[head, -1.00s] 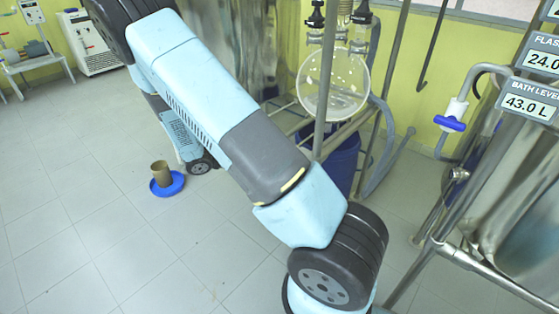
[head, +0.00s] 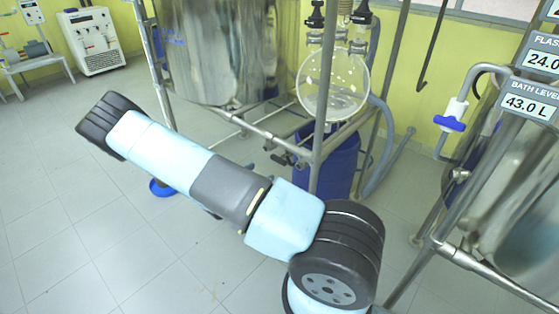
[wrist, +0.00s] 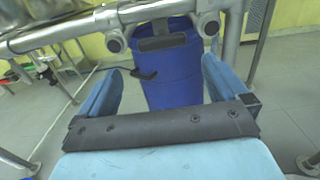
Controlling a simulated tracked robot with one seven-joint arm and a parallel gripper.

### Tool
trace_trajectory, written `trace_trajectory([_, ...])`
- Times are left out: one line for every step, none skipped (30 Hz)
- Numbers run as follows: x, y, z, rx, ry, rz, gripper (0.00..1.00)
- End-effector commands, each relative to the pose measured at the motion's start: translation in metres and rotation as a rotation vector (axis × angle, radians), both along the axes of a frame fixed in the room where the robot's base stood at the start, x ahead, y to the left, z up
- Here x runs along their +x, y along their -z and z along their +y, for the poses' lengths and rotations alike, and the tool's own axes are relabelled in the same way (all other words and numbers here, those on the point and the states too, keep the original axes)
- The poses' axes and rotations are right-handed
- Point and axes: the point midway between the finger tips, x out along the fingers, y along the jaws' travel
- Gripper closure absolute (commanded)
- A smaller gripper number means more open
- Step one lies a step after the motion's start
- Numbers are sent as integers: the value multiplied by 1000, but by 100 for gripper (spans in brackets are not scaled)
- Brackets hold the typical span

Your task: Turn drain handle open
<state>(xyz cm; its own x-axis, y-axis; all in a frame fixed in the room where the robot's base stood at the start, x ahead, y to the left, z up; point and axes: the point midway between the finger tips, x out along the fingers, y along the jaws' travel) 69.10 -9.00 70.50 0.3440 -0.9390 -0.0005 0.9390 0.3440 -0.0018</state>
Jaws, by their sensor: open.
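My gripper (wrist: 160,68) is open, with one light-blue finger on each side of the picture. In the head view dark valve parts (head: 283,159) show at the frame under the steel vessel, probably the same drain. My gripper is not visible in the head view.
A blue barrel (wrist: 172,85) stands behind the lever. Steel frame posts (head: 322,110) and a round glass flask (head: 335,85) are close to the arm. A blue-handled valve (head: 449,123) is at the right. The floor at the left is mostly clear.

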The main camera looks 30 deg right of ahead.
Motion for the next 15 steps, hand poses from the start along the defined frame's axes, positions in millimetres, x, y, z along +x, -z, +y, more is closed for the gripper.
trace_trajectory([2, 0, -9, -1, 3, 0, 0])
trace_trajectory([4, 0, -14, -1, 4, 0, 0])
trace_trajectory([6, 0, -21, -2, 4, -2, 0])
trace_trajectory([8, 0, -26, -2, 4, -2, 0])
trace_trajectory([10, 0, -30, -2, 4, -2, 0])
trace_trajectory([12, 0, -37, -1, 3, 0, 0])
trace_trajectory([14, 0, -42, -1, 4, 0, 0])
trace_trajectory([16, 0, -47, -1, 5, -1, 0])
trace_trajectory([19, 0, -54, -1, 3, 0, 0])
trace_trajectory([20, 0, -58, -1, 3, 0, 0])
trace_trajectory([22, 0, -64, -1, 4, -1, 0])
trace_trajectory([24, 0, -70, -1, 4, -1, 0])
trace_trajectory([26, 0, -74, -1, 3, -1, 0])
trace_trajectory([28, 0, -79, -1, 4, -1, 0])
trace_trajectory([29, 0, -85, 0, 4, -2, 0])
